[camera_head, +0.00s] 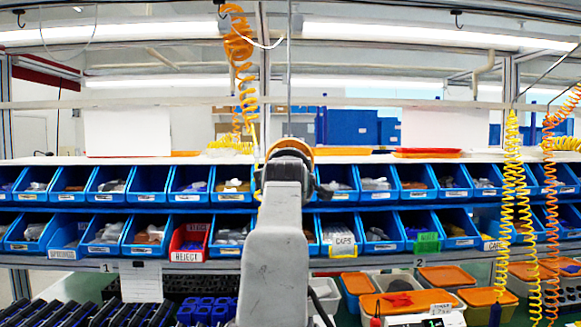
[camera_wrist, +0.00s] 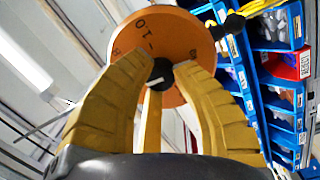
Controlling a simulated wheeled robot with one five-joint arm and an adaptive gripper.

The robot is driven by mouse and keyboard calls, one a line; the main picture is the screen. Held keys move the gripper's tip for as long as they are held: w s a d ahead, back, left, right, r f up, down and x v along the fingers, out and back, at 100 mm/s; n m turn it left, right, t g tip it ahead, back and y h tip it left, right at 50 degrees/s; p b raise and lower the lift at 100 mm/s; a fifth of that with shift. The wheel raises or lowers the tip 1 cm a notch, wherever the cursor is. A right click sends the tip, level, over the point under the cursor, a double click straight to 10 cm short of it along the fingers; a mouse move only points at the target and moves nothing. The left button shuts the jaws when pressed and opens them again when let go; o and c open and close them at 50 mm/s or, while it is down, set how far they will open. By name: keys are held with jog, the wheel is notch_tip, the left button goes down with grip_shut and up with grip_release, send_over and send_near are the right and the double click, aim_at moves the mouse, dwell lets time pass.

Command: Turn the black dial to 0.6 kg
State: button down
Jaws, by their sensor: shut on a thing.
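In the wrist view an orange disc (camera_wrist: 185,32) with dark markings, among them a "10", faces my gripper. A small black dial (camera_wrist: 160,73) sits in front of the disc's lower part. A black knob-like part (camera_wrist: 233,23) shows at the disc's right edge. In the head view only a rim of the orange disc (camera_head: 291,142) shows behind my arm; the dial and fingertips are hidden there.
Two rows of blue bins (camera_head: 190,184) run across the back, with a red "REJECT" bin (camera_head: 188,243) at left. Coiled orange hoses (camera_head: 238,50) and yellow hoses (camera_head: 510,200) hang down. Orange-lidded boxes (camera_head: 447,277) stand at lower right.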

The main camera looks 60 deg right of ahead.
jog(key=shift+n, duration=0.5)
jog(key=c, duration=1)
grip_release()
jog(key=shift+w, duration=0.1)
jog(key=shift+o, duration=0.2)
jog(key=v, duration=1.2)
jog(key=shift+f, duration=0.15)
